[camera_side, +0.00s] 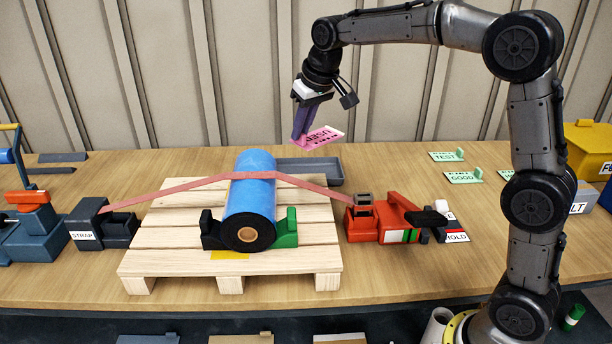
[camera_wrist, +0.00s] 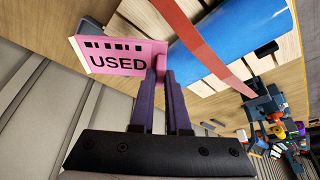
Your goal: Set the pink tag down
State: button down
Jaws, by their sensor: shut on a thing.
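The pink tag (camera_side: 320,137) is held in the air above the back of the table. It reads "USED" and also shows in the wrist view (camera_wrist: 118,55). My gripper (camera_side: 302,135) is shut on the edge of the tag; its two purple fingers (camera_wrist: 168,85) pinch it in the wrist view. In the side view the tag is above and to the right of a blue roll (camera_side: 250,187). A grey tray (camera_side: 318,170) lies on the table behind the pallet, below the tag.
The roll sits on a wooden pallet (camera_side: 165,243) between black and green chocks (camera_side: 286,230). A red strap (camera_side: 165,196) runs over it from a strap block (camera_side: 103,225) to a red tool (camera_side: 383,220). Green tags (camera_side: 465,177) lie at the back right.

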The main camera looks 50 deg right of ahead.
jog(key=w+d+f+m+h, duration=0.1)
jog(key=w+d+f+m, duration=0.15)
jog(key=d+f, duration=0.85)
jog(key=shift+g, duration=0.3)
jog(key=w+d+f, duration=0.1)
jog(key=w+f, duration=0.1)
jog(key=w, duration=0.1)
jog(key=w+d+f, duration=0.2)
jog(key=w+f, duration=0.1)
jog(key=w, duration=0.1)
jog(key=w+d+f, duration=0.2)
jog(key=w, duration=0.2)
jog(key=shift+w+f, duration=0.15)
jog(key=shift+w+d+f, duration=0.1)
jog(key=shift+w+f, duration=0.35)
jog(key=shift+f, duration=0.05)
jog(key=shift+w+f, duration=0.1)
jog(key=shift+f, duration=1.55)
jog(key=shift+f, duration=0.1)
jog(key=shift+f, duration=0.1)
jog(key=c, duration=0.9)
grip_release()
